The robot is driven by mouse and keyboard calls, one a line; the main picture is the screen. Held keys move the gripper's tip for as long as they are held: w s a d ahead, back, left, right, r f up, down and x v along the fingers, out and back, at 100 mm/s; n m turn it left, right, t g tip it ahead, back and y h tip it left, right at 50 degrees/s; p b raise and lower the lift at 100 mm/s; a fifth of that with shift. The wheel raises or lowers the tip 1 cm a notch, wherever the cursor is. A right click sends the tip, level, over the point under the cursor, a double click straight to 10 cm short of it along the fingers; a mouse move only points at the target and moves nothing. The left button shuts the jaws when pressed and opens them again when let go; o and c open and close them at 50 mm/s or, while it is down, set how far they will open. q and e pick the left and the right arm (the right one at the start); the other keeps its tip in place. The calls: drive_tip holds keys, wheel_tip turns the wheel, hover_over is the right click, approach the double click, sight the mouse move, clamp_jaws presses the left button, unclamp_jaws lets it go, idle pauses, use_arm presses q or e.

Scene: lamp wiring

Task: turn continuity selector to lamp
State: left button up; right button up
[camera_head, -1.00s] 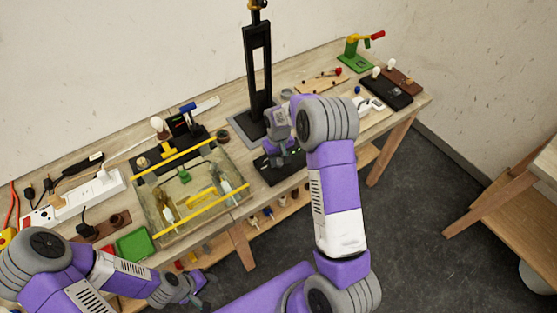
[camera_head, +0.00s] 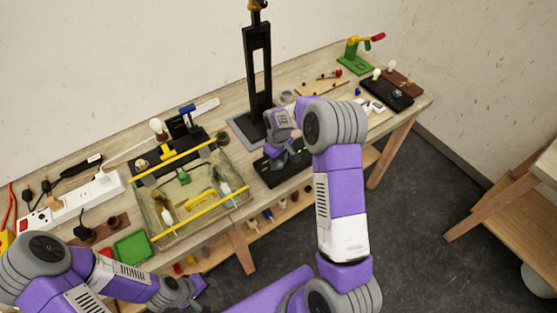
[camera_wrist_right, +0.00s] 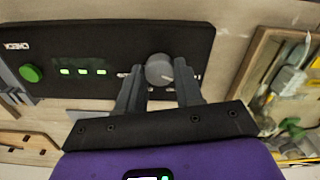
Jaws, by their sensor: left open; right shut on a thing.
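The black continuity box (camera_head: 268,177) lies near the front edge of the bench, partly hidden by my right arm. In the right wrist view its black panel (camera_wrist_right: 110,40) carries a round grey selector knob (camera_wrist_right: 158,70) with small white labels beside it, too small to read. My right gripper (camera_wrist_right: 158,82) is shut on this knob, one finger on each side; it also shows in the head view (camera_head: 284,147). A green button (camera_wrist_right: 31,73) and three lit green lights (camera_wrist_right: 84,72) are on the same panel. My left gripper (camera_head: 190,294) is open and empty, low in front of the bench.
A tray with yellow-edged rails (camera_head: 232,207) stands left of the box. A tall black stand (camera_head: 257,75) rises behind it. A white power strip (camera_head: 88,200) and green tray (camera_head: 133,246) lie further left. Lamp holders (camera_head: 385,93) sit at the right.

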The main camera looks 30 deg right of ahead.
drive_tip(key=shift+r, duration=0.1)
drive_tip(key=o, duration=1)
drive_tip(key=shift+o, duration=0.2)
wheel_tip(320, 180, up, 8)
drive_tip(key=shift+f, duration=0.25)
